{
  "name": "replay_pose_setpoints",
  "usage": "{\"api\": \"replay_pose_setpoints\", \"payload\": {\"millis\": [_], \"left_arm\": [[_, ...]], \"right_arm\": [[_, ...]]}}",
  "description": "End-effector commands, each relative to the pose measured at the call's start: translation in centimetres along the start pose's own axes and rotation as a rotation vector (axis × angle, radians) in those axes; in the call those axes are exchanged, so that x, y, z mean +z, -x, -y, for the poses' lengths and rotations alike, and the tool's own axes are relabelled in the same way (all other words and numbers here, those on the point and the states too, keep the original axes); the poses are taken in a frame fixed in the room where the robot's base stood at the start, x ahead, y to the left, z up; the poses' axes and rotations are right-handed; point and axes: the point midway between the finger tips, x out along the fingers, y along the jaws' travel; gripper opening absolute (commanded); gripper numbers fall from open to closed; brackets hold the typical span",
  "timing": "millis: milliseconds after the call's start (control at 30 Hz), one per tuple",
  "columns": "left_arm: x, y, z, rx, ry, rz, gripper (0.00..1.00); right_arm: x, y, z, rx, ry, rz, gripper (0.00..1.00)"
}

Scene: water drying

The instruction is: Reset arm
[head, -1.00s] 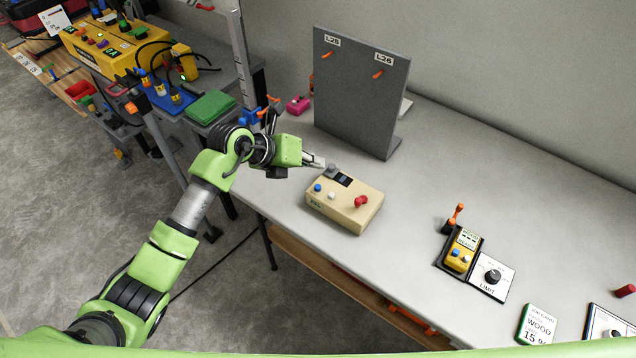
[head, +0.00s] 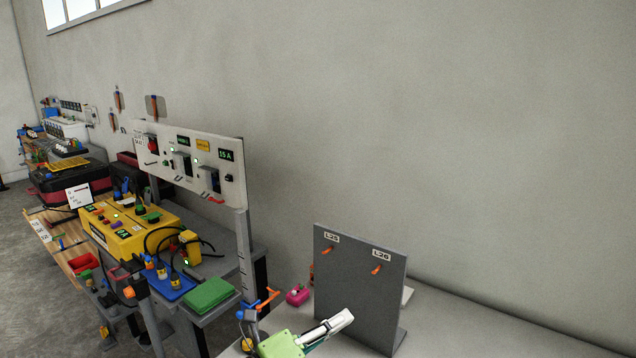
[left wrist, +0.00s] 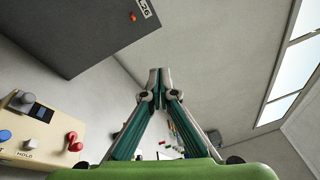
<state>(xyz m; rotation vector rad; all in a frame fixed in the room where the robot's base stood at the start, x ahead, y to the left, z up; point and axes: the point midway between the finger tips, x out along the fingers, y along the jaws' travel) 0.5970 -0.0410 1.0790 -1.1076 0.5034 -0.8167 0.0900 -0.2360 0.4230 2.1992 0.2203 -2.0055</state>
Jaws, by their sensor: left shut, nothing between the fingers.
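My left gripper (head: 340,319) shows at the bottom of the head view, in front of the grey upright panel. In the left wrist view my left gripper (left wrist: 160,72) is shut, with its fingertips together and nothing between them. Only the gripper and a bit of the green wrist show in the head view; the rest of the arm is below the picture. My right gripper is not in view.
The grey panel (head: 345,280) with hooks stands on the light table (head: 460,325). A beige box (left wrist: 40,130) with knobs shows in the left wrist view. A yellow device (head: 125,238), green block (head: 208,295) and control board (head: 190,160) stand left.

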Motion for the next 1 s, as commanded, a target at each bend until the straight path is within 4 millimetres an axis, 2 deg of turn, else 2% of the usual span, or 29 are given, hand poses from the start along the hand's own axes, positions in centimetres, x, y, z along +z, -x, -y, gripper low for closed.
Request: {"api": "replay_pose_setpoints", "payload": {"millis": [33,100,200,267,333,400,467,567,667,700,833,1000], "left_arm": [[1.4,1.2,1.7,-0.072,0.089,0.099,0.0],[4.1,3.3,3.3,-0.157,0.214,0.247,0.0],[8.0,7.5,3.7,-0.239,0.408,0.465,0.0],[9.9,10.3,2.9,-0.265,0.528,0.597,0.0],[11.6,13.9,1.0,-0.273,0.674,0.748,0.0],[12.4,17.6,-1.7,-0.256,0.823,0.895,0.0],[12.2,20.7,-4.4,-0.222,0.954,1.016,0.0],[10.0,25.5,-9.1,-0.125,1.173,1.2,0.0],[5.7,29.8,-13.4,0.024,1.386,1.355,0.0],[3.5,31.2,-14.7,0.093,1.465,1.404,0.0],[-3.1,34.6,-17.1,0.309,1.663,1.504,0.0],[-10.2,37.3,-17.6,0.551,1.83,1.551,0.0]], "right_arm": [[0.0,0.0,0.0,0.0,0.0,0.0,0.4],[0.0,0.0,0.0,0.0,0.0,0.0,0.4],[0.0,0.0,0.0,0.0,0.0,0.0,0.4],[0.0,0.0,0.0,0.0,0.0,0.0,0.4],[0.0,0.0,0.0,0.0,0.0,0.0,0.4],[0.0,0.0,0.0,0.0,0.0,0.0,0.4],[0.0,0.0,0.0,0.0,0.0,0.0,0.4],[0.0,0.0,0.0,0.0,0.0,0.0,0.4],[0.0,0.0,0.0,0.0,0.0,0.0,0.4],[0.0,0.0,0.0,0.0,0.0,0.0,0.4],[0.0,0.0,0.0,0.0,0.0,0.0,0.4],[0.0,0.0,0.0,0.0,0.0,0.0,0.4]]}}
